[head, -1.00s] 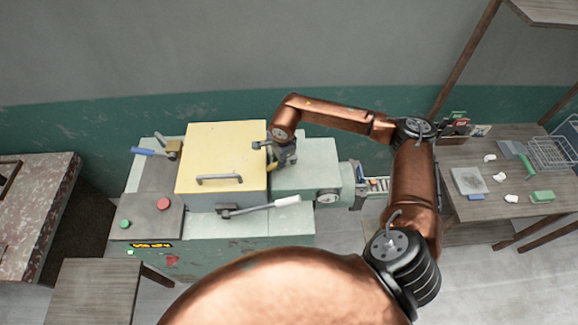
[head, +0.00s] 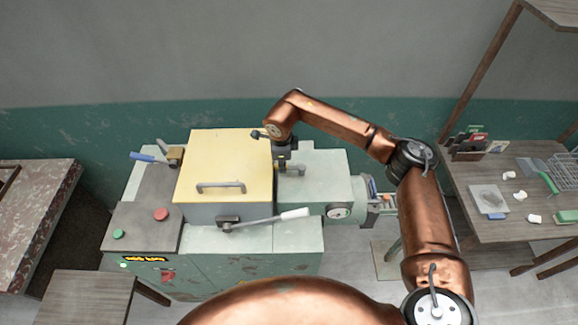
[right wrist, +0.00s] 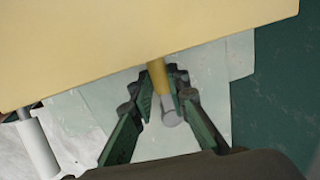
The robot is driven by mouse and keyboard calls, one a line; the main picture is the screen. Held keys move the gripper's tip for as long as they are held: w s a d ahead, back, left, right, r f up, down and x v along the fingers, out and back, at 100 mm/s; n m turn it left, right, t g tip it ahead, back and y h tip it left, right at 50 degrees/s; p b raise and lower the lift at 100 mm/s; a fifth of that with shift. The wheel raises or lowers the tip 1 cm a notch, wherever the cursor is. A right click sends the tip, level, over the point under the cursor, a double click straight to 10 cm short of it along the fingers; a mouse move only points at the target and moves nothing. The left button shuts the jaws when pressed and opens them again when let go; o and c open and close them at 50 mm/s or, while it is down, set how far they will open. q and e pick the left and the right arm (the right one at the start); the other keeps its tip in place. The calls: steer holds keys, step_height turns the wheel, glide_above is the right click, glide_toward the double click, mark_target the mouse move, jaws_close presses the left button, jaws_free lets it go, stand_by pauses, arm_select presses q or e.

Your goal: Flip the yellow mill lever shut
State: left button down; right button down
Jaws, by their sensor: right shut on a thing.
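The yellow mill lever shows in the right wrist view (right wrist: 157,76) as a yellow bar with a grey rounded end, beside the edge of the yellow lid. My right gripper (head: 288,167) is at the right side of the yellow lid (head: 228,158) in the head view. In the right wrist view its dark green fingers (right wrist: 167,95) are shut around the lever, near its grey end. In the head view I cannot make out the lever, which the gripper hides. The lid lies closed on the pale green mill (head: 290,240). My left gripper is not in view.
A white-handled lever (head: 270,219) sits at the mill's front and a blue-handled one (head: 146,157) at its back left. Red (head: 161,214) and green (head: 118,234) buttons are at left. A cluttered table (head: 480,235) stands right, a stool (head: 80,297) front left.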

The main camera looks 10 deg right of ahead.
steer(key=shift+w+r, duration=0.15)
steer(key=shift+r, duration=0.1)
steer(key=c, duration=2.2)
jaws_free()
steer(key=o, duration=0.4)
steer(key=shift+f, duration=0.1)
steer(key=shift+c, duration=0.2)
step_height(320, 180, up, 12)
steer(key=s, duration=0.2)
steer(key=shift+s+a+f, duration=0.15)
steer(key=shift+s+a, duration=0.05)
steer(key=shift+a, duration=0.05)
